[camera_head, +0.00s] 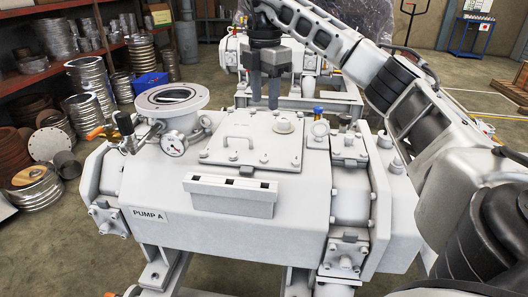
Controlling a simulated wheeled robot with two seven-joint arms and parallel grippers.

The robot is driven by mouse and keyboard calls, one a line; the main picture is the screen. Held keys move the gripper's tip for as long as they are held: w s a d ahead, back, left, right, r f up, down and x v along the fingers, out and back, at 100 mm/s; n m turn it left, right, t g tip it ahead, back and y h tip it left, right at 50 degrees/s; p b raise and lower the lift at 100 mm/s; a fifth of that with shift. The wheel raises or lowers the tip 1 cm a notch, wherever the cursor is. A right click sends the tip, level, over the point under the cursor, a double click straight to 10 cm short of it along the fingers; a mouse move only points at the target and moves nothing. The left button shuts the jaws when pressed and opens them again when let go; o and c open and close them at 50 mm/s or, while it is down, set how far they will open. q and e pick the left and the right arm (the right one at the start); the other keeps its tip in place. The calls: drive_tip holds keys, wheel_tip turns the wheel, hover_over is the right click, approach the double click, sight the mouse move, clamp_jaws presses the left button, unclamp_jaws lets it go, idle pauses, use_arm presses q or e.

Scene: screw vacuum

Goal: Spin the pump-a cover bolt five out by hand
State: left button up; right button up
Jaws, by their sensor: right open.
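The white pump-a body (165,195) stands in front of me with a "PUMP A" label (147,217) at its lower left. Its flat cover plate (225,140) lies on top, with a handle and small bolts along its edges. Bolt five cannot be told from the others at this size. My right gripper (264,100) points down over the far edge of the cover. Its two dark fingers are apart, with nothing visible between them. Whether the fingertips stand around a bolt cannot be told. My left gripper is not in view.
A white slotted box (231,195) sits on the pump's front. A pressure gauge (173,146) and open round flange (171,98) stand left of the cover. A blue-capped fitting (318,114) is to the right. Shelves with metal parts (60,36) line the left.

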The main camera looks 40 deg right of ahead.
sight(264, 159)
wheel_tip(264, 159, down, 15)
drive_tip(key=shift+f, duration=0.15)
idle(0.4)
clamp_jaws()
